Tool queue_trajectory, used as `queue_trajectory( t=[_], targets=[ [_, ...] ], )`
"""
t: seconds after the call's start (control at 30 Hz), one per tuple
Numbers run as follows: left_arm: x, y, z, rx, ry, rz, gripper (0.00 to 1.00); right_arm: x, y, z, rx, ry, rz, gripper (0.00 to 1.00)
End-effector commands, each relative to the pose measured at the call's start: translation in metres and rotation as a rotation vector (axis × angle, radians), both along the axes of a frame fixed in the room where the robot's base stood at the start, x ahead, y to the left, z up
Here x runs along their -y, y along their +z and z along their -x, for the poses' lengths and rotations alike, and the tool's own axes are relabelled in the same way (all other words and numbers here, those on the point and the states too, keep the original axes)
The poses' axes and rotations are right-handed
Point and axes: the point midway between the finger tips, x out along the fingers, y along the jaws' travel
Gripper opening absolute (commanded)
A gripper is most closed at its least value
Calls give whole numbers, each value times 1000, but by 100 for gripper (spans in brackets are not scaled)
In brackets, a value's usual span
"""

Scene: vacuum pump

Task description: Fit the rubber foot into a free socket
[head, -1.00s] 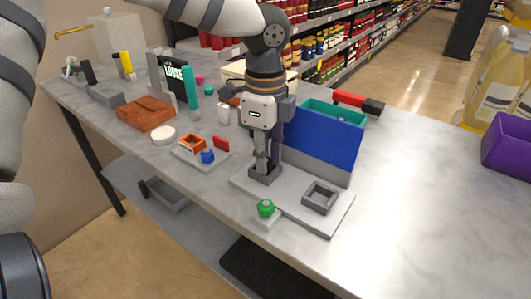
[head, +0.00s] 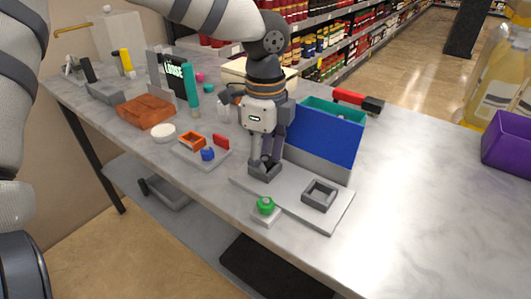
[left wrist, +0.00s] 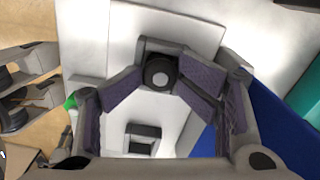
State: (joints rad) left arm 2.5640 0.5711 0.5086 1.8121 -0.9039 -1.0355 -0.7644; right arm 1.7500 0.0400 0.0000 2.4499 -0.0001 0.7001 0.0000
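The rubber foot (left wrist: 160,72) is a dark round piece with a grey centre. In the left wrist view it sits inside a raised grey square socket at the far end of the pale plate. This socket (head: 267,172) shows in the head view partly behind my fingers. My left gripper (head: 265,160) points down over it, fingers spread to either side of the foot, with gaps in the left wrist view (left wrist: 163,95). A second grey socket (head: 320,196) on the same plate (head: 290,205) is empty. My right gripper is not recognisable in either view.
A green button (head: 265,206) on a white base stands at the plate's front edge. A blue panel (head: 322,135) rises right behind the plate. A small tray (head: 186,152) with orange, blue and red parts lies left.

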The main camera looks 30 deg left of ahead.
Motion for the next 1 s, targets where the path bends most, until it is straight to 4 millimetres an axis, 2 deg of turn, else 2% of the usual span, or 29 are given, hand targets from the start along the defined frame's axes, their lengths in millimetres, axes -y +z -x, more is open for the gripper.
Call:
queue_trajectory(
  t=[0.03,0.1,0.23,0.5,0.7,0.8,1.0],
  targets=[
    [0,-7,3,-20,0,0,44,0,-2,2,-7,0,0,40],
    [0,-7,3,-20,0,0,44,0,-1,2,-6,0,0,40],
    [1,5,3,-16,-1,2,44,0,-1,1,-5,0,0,40],
    [0,85,0,0,1,-1,44,0,-1,1,-4,0,0,40],
    [0,124,1,-1,0,-1,44,0,-1,1,-3,0,0,40],
    [0,131,1,-2,-2,-1,44,0,-1,1,-2,0,0,40],
    [1,133,1,-3,-2,0,44,0,0,1,-2,0,0,40]
  ],
)
